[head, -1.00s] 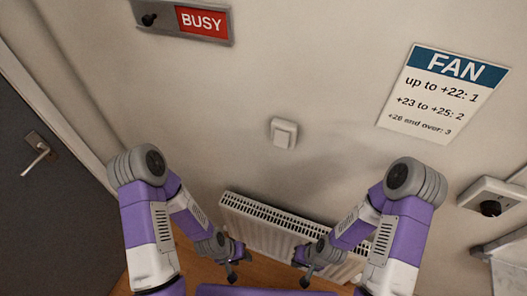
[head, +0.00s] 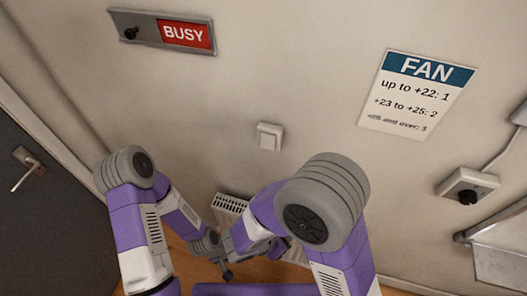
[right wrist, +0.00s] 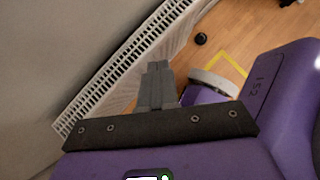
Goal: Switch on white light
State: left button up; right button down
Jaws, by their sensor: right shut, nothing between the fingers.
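A white square wall switch (head: 269,136) is on the wall near the middle of the head view, with nothing covering it. My right gripper (head: 230,241) is below it and to its left, in front of the radiator and apart from the switch. In the right wrist view the fingers of my right gripper (right wrist: 157,82) are together with nothing between them. My left gripper (head: 225,268) is low in the head view, close to the right one and partly hidden by it, so its opening is unclear.
A BUSY sign (head: 185,34) with a dark knob (head: 131,33) is at upper left. A FAN notice (head: 415,95) and a box with a black knob (head: 467,190) are on the right. A radiator (right wrist: 130,75) stands low along the wall. A grey door (head: 40,220) is at left.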

aim_at(267, 148)
jog(key=w+a+r+n+t+y, duration=0.1)
jog(key=a+r+n+t, duration=0.2)
jog(key=r, duration=0.6)
jog(key=w+a+r+n+t, duration=0.1)
jog(key=a+r+n+t, duration=0.3)
jog(key=a+r+t, duration=0.3)
notch_tip(267, 148, up, 3)
jog(key=shift+w+a+r+t+y+p, duration=0.2)
jog(key=shift+w+a+t+y+p, duration=0.2)
jog(key=shift+t, duration=0.6)
jog(key=shift+d, duration=0.15)
jog(key=x, duration=1.4)
jog(key=shift+f, duration=0.1)
